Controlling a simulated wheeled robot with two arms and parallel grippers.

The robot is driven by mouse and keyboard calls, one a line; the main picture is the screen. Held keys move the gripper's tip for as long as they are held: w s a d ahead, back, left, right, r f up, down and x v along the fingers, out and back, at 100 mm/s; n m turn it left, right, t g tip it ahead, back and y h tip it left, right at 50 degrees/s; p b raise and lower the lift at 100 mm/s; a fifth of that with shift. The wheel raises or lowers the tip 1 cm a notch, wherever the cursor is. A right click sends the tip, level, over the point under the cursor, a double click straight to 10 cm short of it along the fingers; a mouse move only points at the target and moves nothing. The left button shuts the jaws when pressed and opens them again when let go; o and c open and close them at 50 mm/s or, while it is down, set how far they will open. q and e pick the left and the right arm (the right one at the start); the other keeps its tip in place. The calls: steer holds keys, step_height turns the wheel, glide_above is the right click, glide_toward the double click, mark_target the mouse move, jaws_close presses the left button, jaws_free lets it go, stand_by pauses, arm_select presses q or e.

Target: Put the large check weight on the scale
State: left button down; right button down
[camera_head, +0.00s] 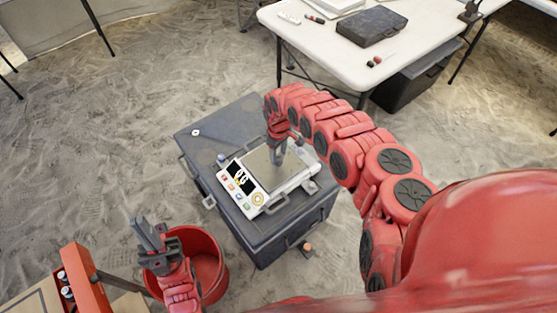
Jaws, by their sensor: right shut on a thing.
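The scale (250,197), white with a grey plate (261,167), a dark display and coloured buttons, sits on a dark grey case. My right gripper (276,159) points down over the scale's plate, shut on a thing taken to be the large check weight. The fingers mostly hide that weight, and I cannot tell whether it touches the plate. My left gripper (150,232) is above the red bucket, its grey fingers apart, with nothing seen between them.
The dark case (265,240) has a small ring-shaped item (195,132) on its top. The red bucket (211,262) stands left of it. A red box (84,277) with small bottles is at lower left. A white table (310,43) bearing a black case (371,26) stands behind.

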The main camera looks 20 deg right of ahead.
mark_target(279, 156)
steer(key=shift+f+b, duration=0.45)
steer(key=shift+f, duration=1.35)
steer(key=shift+r, duration=0.1)
steer(key=c, duration=0.7)
jaws_free()
steer(key=o, duration=0.4)
